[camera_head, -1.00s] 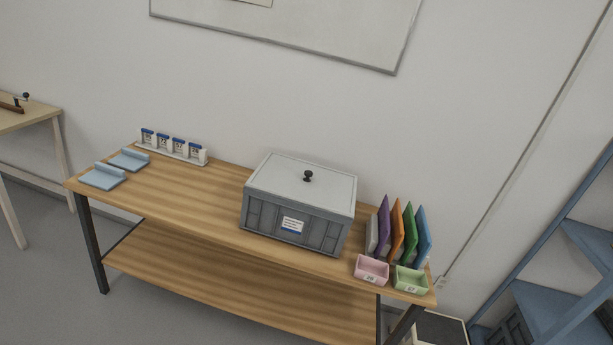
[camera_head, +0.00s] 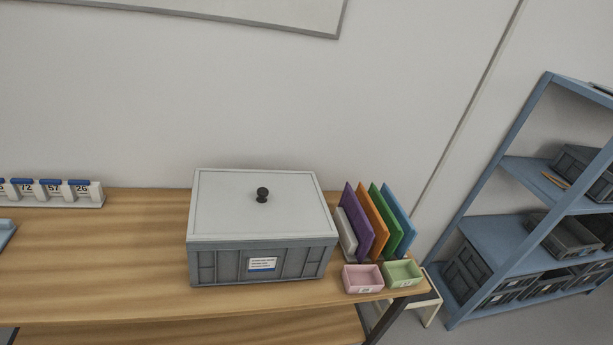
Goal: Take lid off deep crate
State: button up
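The deep crate (camera_head: 222,266) is a grey box with a white and blue label on its front. It stands on the wooden table, right of the picture's left part and near the wall. Its pale grey lid (camera_head: 225,208) lies flat on top and covers the opening, so the inside is hidden. A small black knob (camera_head: 262,195) stands up from the middle of the lid. My gripper does not show in this view, and nothing is seen touching the lid or knob.
Coloured upright panels (camera_head: 373,220) stand close right of the crate, with a pink tray (camera_head: 362,279) and a green tray (camera_head: 403,274) before them. A numbered card rack (camera_head: 60,200) is at left. The wooden table (camera_head: 110,270) is bare left of the crate. Blue shelves (camera_head: 497,240) stand right.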

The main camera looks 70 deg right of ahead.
aim_at(239, 204)
jog(key=z, duration=0.5)
jog(key=i, duration=0.85)
jog(key=z, duration=0.5)
